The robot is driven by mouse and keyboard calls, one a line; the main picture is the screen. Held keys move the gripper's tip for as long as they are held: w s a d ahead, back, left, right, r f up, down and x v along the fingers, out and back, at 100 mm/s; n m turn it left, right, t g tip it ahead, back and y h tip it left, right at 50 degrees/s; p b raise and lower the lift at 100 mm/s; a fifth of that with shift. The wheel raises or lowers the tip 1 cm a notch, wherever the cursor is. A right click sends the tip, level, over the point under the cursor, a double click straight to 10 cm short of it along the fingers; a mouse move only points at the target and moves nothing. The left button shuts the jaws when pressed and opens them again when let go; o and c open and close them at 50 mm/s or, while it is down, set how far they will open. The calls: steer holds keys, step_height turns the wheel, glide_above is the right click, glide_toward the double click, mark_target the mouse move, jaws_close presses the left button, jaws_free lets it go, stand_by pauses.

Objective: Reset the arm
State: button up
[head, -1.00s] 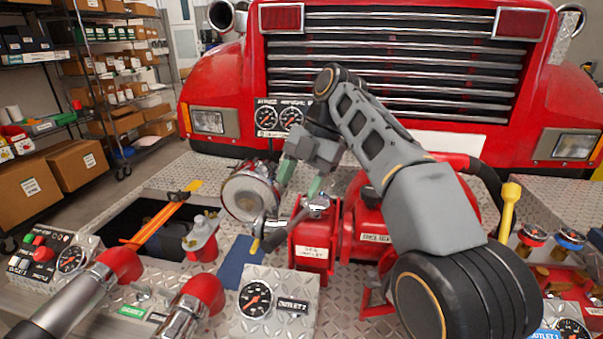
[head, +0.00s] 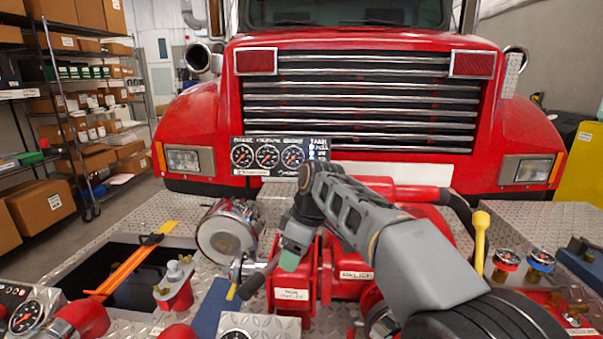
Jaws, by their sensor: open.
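My gripper (head: 290,255) is in the middle of the head view, at the end of my grey arm, pointing down. Its green-tipped fingers show beside the red pump housing (head: 295,280) and near a metal lever with a dark grip (head: 262,278). I see nothing held in it. Whether the fingers touch the lever or the housing cannot be told. My forearm reaches in from the lower right and hides part of the pump.
A chrome cylinder (head: 226,233) stands left of my gripper. Further left are a red valve (head: 176,284) and orange straps (head: 135,265) over a dark opening. A yellow handle (head: 480,240) rises on the right. The truck grille (head: 365,95) is behind.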

steer(key=s+d+f+m+t+h+p, duration=0.1)
steer(key=s+d+f+m+p, duration=0.1)
steer(key=s+d+m, duration=0.5)
steer(key=s+d+f+m+t+h+p, duration=0.2)
steer(key=s+d+f+m, duration=0.3)
steer(key=s+d+m, duration=0.2)
steer(key=s+d, duration=0.2)
steer(key=d, duration=0.2)
steer(key=shift+f+t+p, duration=0.15)
steer(key=shift+t+p, duration=0.15)
steer(key=shift+p, duration=0.05)
steer(key=shift+s, duration=0.1)
steer(key=shift+c, duration=0.2)
